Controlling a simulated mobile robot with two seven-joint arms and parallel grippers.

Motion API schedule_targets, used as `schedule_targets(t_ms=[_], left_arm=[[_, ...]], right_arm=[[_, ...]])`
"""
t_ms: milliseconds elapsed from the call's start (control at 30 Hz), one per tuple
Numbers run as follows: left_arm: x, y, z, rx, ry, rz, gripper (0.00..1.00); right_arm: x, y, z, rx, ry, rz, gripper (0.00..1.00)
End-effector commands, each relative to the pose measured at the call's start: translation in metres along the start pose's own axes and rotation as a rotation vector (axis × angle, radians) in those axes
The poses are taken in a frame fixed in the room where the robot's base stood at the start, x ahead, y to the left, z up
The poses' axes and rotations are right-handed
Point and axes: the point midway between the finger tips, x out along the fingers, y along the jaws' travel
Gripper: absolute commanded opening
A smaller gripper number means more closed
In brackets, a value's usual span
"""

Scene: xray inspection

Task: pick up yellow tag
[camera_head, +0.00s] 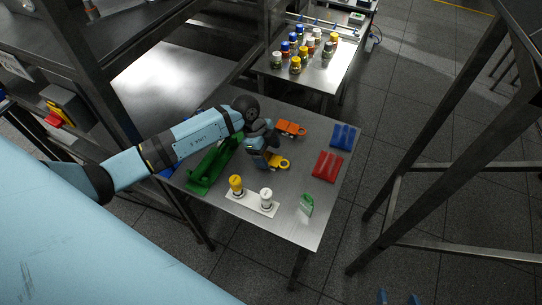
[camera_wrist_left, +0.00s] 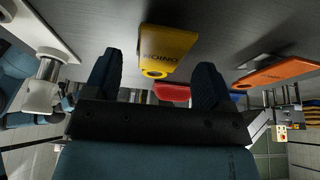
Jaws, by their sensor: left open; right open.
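The yellow tag (camera_head: 279,163) lies on the steel table in the head view, right beside my left gripper (camera_head: 265,160). In the left wrist view the yellow tag (camera_wrist_left: 168,48) has dark lettering and a hole at its near end. There it shows between the two blue fingers of my left gripper (camera_wrist_left: 156,85), which are open and apart from it. The head view is too small to tell the exact gap. The blue fingertips of my right gripper (camera_head: 399,298) show open and empty at the bottom edge of the head view, over the floor.
An orange tag (camera_head: 292,128) lies behind the yellow one.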

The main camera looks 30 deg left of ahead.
Motion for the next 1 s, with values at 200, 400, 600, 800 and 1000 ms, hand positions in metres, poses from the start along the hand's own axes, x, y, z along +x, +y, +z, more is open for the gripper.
schedule_targets(t_ms=[200,400,600,800,1000], left_arm=[[0.0071,-0.0002,0.0001,0.001,0.000,-0.001,0.77],[0.0067,-0.0002,0.0001,0.001,0.000,-0.001,0.54],[0.0065,-0.0002,0.0000,0.001,0.000,-0.001,0.23],[0.0063,-0.0003,0.0000,0.001,0.000,-0.001,0.23],[0.0022,-0.0006,-0.0017,0.001,0.000,-0.002,0.23]], right_arm=[[-0.0005,0.0005,-0.0003,0.000,0.000,0.001,0.71],[-0.0007,0.0001,0.0003,0.001,-0.001,0.001,0.71],[-0.0007,0.0001,0.0004,0.002,-0.002,0.001,0.71],[-0.0007,0.0000,0.0004,0.002,-0.002,0.001,0.71],[-0.0003,-0.0002,0.0010,0.002,-0.002,0.001,0.71]])
